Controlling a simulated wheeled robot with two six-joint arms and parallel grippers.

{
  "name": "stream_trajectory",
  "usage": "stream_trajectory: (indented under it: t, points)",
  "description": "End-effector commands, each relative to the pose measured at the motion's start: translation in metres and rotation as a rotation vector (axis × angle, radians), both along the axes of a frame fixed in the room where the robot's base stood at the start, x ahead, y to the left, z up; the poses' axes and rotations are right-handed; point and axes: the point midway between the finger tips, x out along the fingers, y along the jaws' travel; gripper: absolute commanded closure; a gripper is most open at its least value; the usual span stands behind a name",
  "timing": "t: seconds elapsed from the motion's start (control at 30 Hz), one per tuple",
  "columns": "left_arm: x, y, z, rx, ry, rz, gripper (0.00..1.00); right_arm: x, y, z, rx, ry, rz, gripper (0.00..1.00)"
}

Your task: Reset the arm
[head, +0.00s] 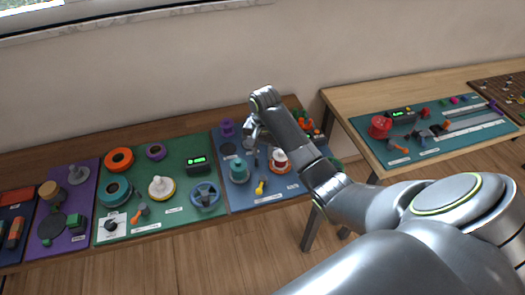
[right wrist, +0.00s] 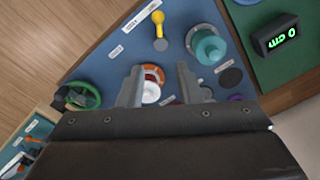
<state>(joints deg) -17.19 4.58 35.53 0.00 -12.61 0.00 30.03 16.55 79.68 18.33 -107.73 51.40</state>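My right arm reaches in from the right of the head view, out over the blue mat (head: 236,200). Its right gripper (head: 254,135) hangs above the back of that mat and is partly hidden by its own wrist. In the right wrist view the two fingers (right wrist: 160,88) stand apart with nothing held between them. A white spool with an orange-red base (right wrist: 151,90) shows beyond the gap, down on the mat; it also shows in the head view (head: 280,158). My left gripper is in neither view.
The blue mat also holds a teal spool (head: 239,172) and a yellow-handled tool (head: 260,187). A green mat (head: 178,207) with a digital display (head: 198,163) lies to the left. A wooden table (head: 345,99) with a teal mat stands at the right, across a floor gap.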

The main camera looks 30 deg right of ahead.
Motion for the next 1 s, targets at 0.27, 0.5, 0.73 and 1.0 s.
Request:
stream_trajectory:
  t: [0.27,0.5,0.73,1.0]
  points:
    - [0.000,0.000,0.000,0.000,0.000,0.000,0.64,0.000,0.000,0.001,0.000,0.000,0.000,0.68]
    - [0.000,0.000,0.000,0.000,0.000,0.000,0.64,0.000,0.000,0.001,0.000,0.000,0.001,0.68]
    - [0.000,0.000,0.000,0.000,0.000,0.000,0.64,-0.035,0.000,-0.026,-0.015,-0.026,0.090,0.68]
    - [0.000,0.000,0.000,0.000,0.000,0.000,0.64,-0.135,0.001,-0.062,-0.076,-0.114,0.339,0.68]
